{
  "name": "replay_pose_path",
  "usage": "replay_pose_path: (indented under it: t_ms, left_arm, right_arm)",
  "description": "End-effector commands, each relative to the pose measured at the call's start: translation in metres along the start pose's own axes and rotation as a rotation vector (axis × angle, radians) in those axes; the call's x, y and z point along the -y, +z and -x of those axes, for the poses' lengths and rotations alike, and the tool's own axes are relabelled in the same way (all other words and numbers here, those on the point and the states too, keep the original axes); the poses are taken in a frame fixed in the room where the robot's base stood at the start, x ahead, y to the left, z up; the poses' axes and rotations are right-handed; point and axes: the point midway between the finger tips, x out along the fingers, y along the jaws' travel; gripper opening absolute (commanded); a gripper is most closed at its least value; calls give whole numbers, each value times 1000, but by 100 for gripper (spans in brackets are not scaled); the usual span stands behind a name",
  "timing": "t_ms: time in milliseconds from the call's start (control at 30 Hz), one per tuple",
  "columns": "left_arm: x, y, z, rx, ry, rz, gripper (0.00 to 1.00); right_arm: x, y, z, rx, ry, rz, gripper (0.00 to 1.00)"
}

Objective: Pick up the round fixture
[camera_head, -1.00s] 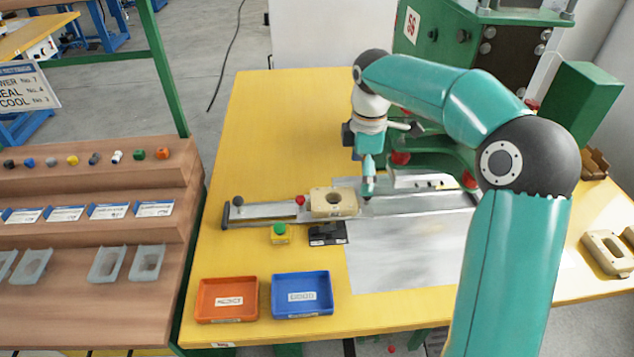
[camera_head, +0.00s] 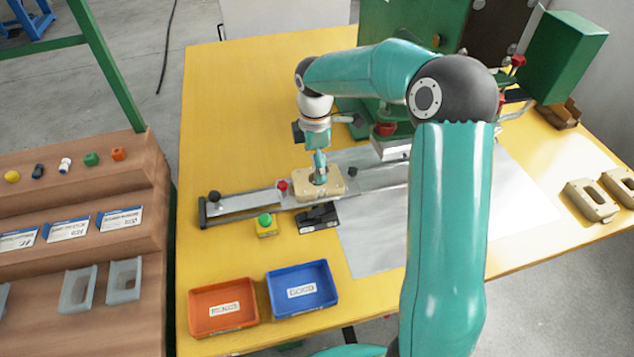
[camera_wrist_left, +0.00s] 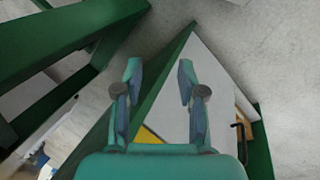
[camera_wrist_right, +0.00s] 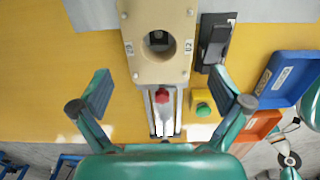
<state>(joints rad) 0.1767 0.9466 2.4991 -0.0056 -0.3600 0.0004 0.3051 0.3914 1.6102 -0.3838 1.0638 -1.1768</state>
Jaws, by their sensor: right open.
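The round fixture (camera_head: 334,186) is a beige block with a round hole. It sits on the metal slide rail (camera_head: 240,203) on the yellow table. My right gripper (camera_head: 319,170) points down over it and overlaps it in the head view. In the right wrist view the fixture (camera_wrist_right: 158,70) lies ahead of my right gripper (camera_wrist_right: 161,90), roughly centred between its spread fingers, with nothing held. Contact cannot be told. My left gripper (camera_wrist_left: 158,75) shows in the left wrist view with its fingers apart and empty, away from the fixture.
A red knob (camera_head: 283,186) on the slide, a green button on a yellow box (camera_head: 266,226) and a black device (camera_head: 318,218) are close to the fixture. Orange (camera_head: 222,307) and blue (camera_head: 301,289) trays stand in front. Beige blocks with oblong openings (camera_head: 590,201) lie right.

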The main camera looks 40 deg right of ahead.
Motion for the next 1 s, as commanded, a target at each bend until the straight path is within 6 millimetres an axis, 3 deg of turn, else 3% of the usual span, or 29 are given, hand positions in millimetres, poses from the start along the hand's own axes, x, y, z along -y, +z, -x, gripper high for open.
replay_pose_path:
  t_ms: [267, 600, 867, 1000]
  left_arm:
    - [0, 0, 0, 0, 0, 0, 40]
    - [0, 0, 1, 0, 0, 0, 40]
    - [0, 0, 1, 0, 0, 0, 40]
    - [0, 0, 1, 0, 0, 0, 40]
  right_arm:
    - [0, 1, -19, 0, -2, -2, 100]
    - [-2, 4, -62, 0, -1, -2, 100]
    - [-2, 4, -65, 0, 0, -1, 100]
    - [-3, 3, -65, 0, 0, -1, 80]
